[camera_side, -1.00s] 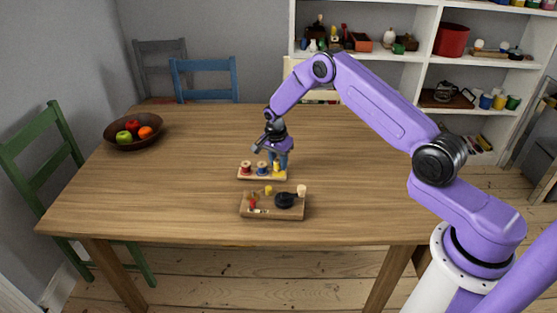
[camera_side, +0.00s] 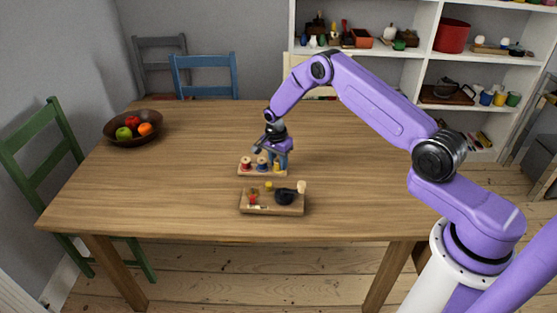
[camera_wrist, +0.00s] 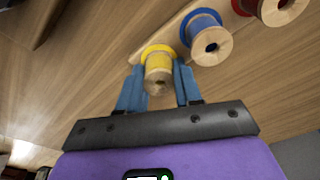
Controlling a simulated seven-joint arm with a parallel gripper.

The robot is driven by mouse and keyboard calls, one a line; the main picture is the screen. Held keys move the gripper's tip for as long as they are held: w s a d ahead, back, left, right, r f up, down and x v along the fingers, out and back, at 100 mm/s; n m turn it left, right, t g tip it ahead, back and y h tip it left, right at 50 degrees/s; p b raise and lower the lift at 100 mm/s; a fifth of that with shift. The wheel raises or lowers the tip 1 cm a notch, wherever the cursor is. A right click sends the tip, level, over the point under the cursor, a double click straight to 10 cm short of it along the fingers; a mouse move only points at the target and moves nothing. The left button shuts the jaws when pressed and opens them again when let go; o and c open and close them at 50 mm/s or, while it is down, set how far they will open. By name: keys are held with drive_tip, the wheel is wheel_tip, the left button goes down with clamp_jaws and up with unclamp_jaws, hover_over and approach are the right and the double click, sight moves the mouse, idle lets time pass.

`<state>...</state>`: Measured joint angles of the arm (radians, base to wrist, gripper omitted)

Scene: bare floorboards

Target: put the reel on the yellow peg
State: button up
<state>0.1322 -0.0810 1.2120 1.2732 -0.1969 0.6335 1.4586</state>
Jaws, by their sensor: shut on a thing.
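My gripper (camera_wrist: 159,87) has blue fingers, shut on a reel (camera_wrist: 158,74) with yellow thread and a pale wooden end, one finger on each side. The reel stands in line with a yellow ring (camera_wrist: 152,49) at the end of a wooden rack (camera_wrist: 171,33). The reel hides the yellow peg, and I cannot tell whether the reel is fully down. In the side view my gripper (camera_side: 281,163) is over the right end of the rack (camera_side: 252,173), with the yellow reel (camera_side: 277,168) low between its fingers.
A blue reel (camera_wrist: 209,43) and a red reel (camera_wrist: 278,8) stand on the same rack, the blue one close by. A wooden tray (camera_side: 265,210) with small items lies in front. A fruit bowl (camera_side: 117,136) is at the far left. The table's right side is clear.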

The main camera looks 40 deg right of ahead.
drive_tip(key=shift+f, duration=0.1)
drive_tip(key=o, duration=1.2)
drive_tip(key=shift+r, duration=3.55)
drive_tip(key=shift+a, duration=0.1)
